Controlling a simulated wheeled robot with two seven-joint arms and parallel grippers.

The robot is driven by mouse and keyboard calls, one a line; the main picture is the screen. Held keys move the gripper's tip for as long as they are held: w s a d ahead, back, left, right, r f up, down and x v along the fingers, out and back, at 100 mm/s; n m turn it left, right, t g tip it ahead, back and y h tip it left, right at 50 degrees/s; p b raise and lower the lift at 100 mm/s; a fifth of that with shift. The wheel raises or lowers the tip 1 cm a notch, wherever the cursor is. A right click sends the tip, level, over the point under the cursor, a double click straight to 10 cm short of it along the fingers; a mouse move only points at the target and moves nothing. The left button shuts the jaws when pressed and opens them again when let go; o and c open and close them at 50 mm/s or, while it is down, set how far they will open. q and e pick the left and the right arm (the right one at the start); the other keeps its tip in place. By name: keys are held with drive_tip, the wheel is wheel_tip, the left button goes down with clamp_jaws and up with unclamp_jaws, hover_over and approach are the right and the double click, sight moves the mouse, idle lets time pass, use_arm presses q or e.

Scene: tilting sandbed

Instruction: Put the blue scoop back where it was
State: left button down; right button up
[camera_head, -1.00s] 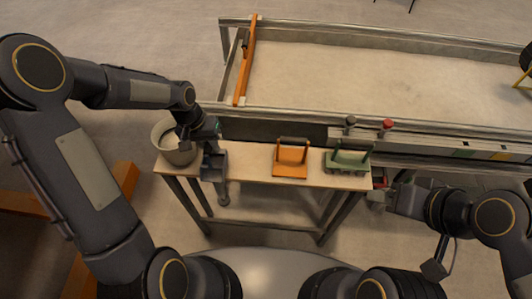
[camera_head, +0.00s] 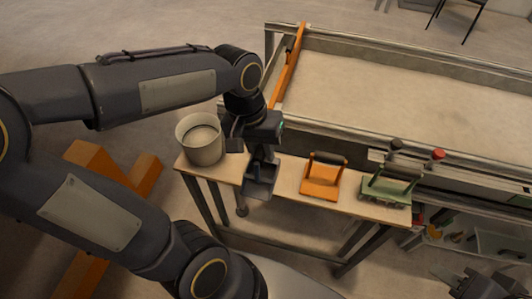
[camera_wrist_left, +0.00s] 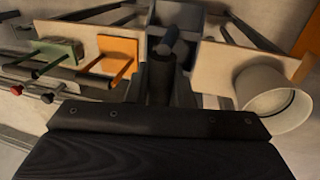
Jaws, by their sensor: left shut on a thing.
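The blue scoop (camera_head: 259,181) looks dark blue-grey, with an open box-like pan. My left gripper (camera_head: 261,150) is shut on it, at the bench's front edge between the white bucket and the orange tool. The left wrist view shows the scoop's pan (camera_wrist_left: 177,18) beyond my left gripper (camera_wrist_left: 160,85). The scoop's handle is mostly hidden by the gripper. I cannot tell whether the scoop touches the bench. Part of my right gripper (camera_head: 468,284) shows at the bottom right, cut off by the frame; its jaws are unclear.
The narrow wooden bench (camera_head: 291,172) carries the white bucket (camera_head: 203,151) at left, an orange tool (camera_head: 322,183) and a green toothed tool (camera_head: 388,187) at right. The sandbed (camera_head: 400,85) lies behind, with an orange bar (camera_head: 290,62) across its left end.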

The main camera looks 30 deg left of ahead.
use_arm(q)
drive_tip(key=w+a+f, duration=0.4)
drive_tip(key=w+f, duration=0.6)
drive_tip(key=f, duration=0.1)
drive_tip(key=shift+a+f+p, duration=0.2)
drive_tip(key=shift+f+p, duration=0.05)
drive_tip(key=shift+p, duration=0.2)
drive_tip(key=shift+f, duration=0.1)
drive_tip(key=shift+f, duration=0.15)
drive_tip(key=c, duration=1.3)
unclamp_jaws()
drive_tip(key=shift+o, duration=0.2)
